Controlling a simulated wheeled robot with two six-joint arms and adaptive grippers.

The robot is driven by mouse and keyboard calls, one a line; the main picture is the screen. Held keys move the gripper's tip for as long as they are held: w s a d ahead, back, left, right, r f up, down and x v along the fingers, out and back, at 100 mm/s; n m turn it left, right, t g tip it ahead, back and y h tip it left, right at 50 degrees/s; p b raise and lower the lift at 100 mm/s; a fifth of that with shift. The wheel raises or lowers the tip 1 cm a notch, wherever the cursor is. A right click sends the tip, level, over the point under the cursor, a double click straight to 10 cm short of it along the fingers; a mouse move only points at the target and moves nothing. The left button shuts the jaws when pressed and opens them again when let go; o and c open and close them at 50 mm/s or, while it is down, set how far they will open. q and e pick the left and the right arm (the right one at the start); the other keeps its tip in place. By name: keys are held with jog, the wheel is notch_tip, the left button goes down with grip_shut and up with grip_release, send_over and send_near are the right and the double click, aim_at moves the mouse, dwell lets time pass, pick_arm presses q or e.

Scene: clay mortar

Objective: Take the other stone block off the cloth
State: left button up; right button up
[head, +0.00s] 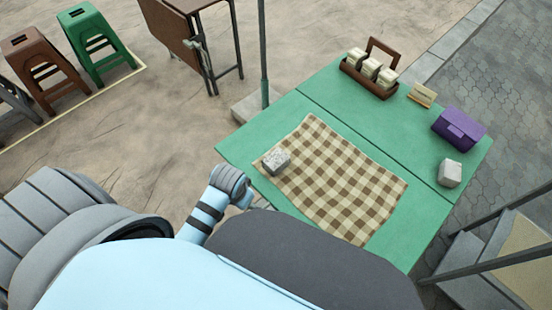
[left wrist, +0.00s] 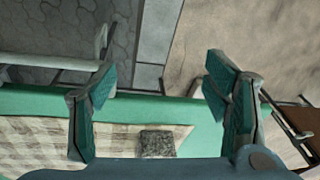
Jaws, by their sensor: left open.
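A grey stone block (head: 276,161) sits on the left corner of the brown-and-cream checked cloth (head: 335,190), which lies on the green table (head: 240,150). Another pale stone block (head: 450,173) stands on the bare green top at the right, off the cloth. In the left wrist view, my left gripper (left wrist: 160,85) is open and empty, with the stone block (left wrist: 157,144) on the cloth (left wrist: 40,135) low between its fingers and apart from them. In the head view the left arm is near the table's left edge, its fingers mostly hidden. My right gripper is not in view.
A purple box (head: 459,129), a small wooden stand (head: 422,95) and a brown carrier (head: 350,70) with pale containers stand along the table's far side. A post (head: 263,60) rises behind the left corner. Bare green top lies between the cloth and those things.

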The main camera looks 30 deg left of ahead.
aim_at(277, 158)
pick_arm(q)
jog(key=shift+m+g, duration=0.4)
jog(key=shift+g, duration=0.3)
jog(key=w+r, duration=0.1)
jog(key=w, duration=0.2)
jog(key=w+r, duration=0.1)
jog(key=w, duration=0.2)
jog(key=w+d+r, duration=0.1)
jog(key=w, duration=0.2)
jog(key=shift+r, duration=0.3)
jog(key=w+d+r+m+g, duration=0.2)
jog(key=w+r, duration=0.6)
jog(key=r, duration=0.1)
jog(key=shift+h, duration=0.3)
notch_tip(277, 158, down, 13)
jog(key=b, duration=0.5)
jog(key=shift+s+f, duration=0.1)
jog(key=c, duration=1.6)
